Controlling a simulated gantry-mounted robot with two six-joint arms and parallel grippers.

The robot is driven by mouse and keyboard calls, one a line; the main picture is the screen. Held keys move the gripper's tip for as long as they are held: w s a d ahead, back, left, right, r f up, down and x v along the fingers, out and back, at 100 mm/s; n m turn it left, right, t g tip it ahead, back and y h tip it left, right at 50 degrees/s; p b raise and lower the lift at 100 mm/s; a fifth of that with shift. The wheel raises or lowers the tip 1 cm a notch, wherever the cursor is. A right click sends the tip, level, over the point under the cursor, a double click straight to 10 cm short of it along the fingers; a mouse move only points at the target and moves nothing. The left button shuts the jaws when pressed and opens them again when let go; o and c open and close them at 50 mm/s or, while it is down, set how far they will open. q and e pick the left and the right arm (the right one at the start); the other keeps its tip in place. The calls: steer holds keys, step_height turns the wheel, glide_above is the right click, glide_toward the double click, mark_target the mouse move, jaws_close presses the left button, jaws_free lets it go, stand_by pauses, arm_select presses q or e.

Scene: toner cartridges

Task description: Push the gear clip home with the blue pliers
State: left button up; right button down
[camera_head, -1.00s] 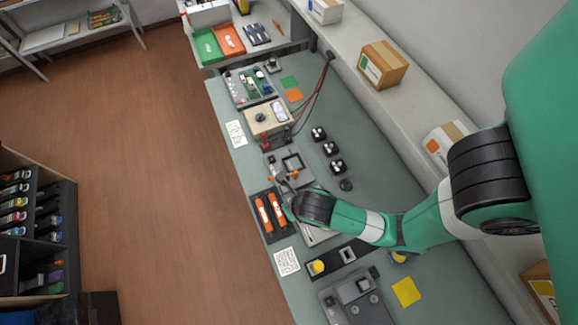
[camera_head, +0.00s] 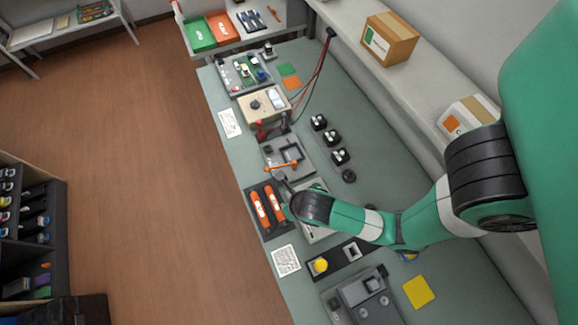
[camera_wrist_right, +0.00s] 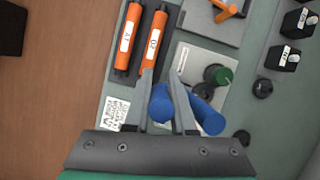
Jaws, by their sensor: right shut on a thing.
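My right gripper (camera_wrist_right: 163,84) is shut on the blue pliers (camera_wrist_right: 160,104). One blue handle shows between its fingers and the other (camera_wrist_right: 208,115) sticks out to the right; the pliers' jaws are not clearly visible. In the head view the right gripper (camera_head: 284,182) is low over the bench, beside the orange cartridges. A green round part (camera_wrist_right: 223,75), perhaps a gear, sits beside a dark round part (camera_wrist_right: 211,73) on a pale plate (camera_wrist_right: 192,62), just beyond the pliers. I cannot make out the gear clip for certain. My left gripper is not in view.
Two orange cartridges (camera_wrist_right: 129,34) lie in a dark tray (camera_head: 271,232). A grey fixture (camera_head: 271,150) with an orange piece (camera_head: 281,167) stands beyond. Several black blocks (camera_head: 331,138) and a black disc (camera_wrist_right: 263,88) are to the right. The printed card (camera_head: 286,260) lies flat.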

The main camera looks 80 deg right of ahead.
stand_by(0.7)
steer(key=shift+w+a+p, duration=0.1)
steer(key=shift+w+p, duration=0.1)
steer(key=shift+p, duration=0.4)
steer(key=shift+f, duration=0.1)
step_height(320, 180, up, 8)
steer(key=p, duration=0.8)
